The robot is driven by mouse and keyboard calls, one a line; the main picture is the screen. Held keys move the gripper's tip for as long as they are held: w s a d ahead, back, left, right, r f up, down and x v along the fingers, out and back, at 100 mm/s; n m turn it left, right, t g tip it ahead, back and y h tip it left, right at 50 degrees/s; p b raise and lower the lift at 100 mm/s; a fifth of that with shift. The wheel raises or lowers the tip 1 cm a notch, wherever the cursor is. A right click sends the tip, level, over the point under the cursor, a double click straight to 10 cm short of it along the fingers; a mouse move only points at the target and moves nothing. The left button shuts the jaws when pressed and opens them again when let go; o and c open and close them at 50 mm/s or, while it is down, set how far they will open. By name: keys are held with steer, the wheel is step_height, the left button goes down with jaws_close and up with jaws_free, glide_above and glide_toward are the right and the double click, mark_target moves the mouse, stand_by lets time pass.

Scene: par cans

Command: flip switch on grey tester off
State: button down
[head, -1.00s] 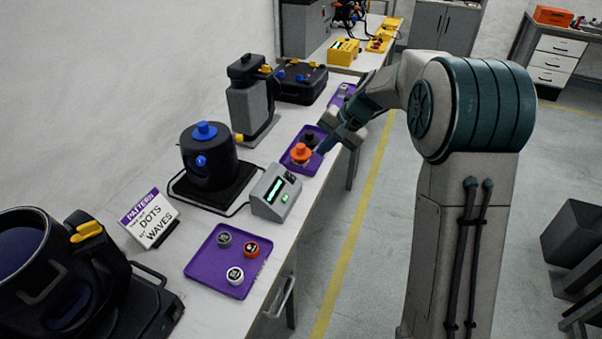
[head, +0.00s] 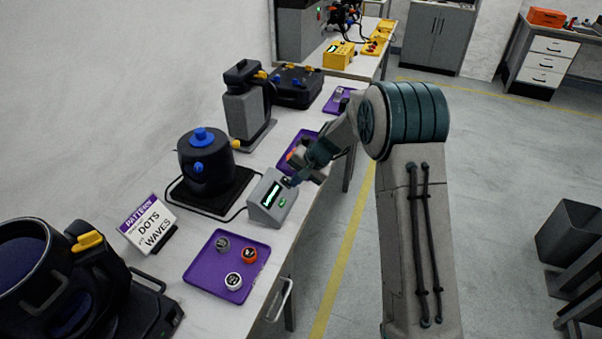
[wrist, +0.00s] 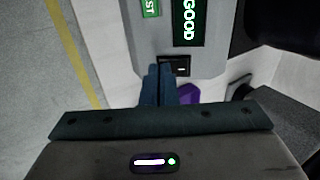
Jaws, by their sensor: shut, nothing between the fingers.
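The grey tester (head: 271,199) stands on the white bench beside the black round device. Its lit screen reads GOOD in the wrist view (wrist: 189,20), with a green button (wrist: 151,8) marked "ST" beside it. A small black switch (wrist: 180,67) sits on the tester's face below the screen. My gripper (wrist: 158,70) is shut and empty, with its blue fingertips right beside the switch; I cannot tell whether they touch it. In the head view my gripper (head: 291,181) is at the tester's upper right corner, partly hiding the switch area.
A purple tray (head: 205,268) with several round parts lies in front of the tester. Another purple tray (head: 293,150) is behind my gripper. The black round device (head: 205,170) stands left of the tester, and a pattern sign (head: 148,226) stands at the front left.

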steer(key=shift+f, duration=0.15)
steer(key=f+b, duration=0.1)
steer(key=b, duration=0.2)
steer(key=shift+y+b, duration=0.3)
steer(key=shift+y, duration=0.1)
steer(key=shift+r+p, duration=0.35)
steer(key=shift+r, duration=0.1)
steer(key=shift+a+r+p, duration=0.1)
steer(key=shift+r+p, duration=0.3)
steer(key=shift+r, duration=0.3)
steer(key=s+d+f+v, duration=0.1)
steer(key=d+v, duration=0.1)
steer(key=v, duration=1.1)
steer(key=shift+d+b, duration=0.3)
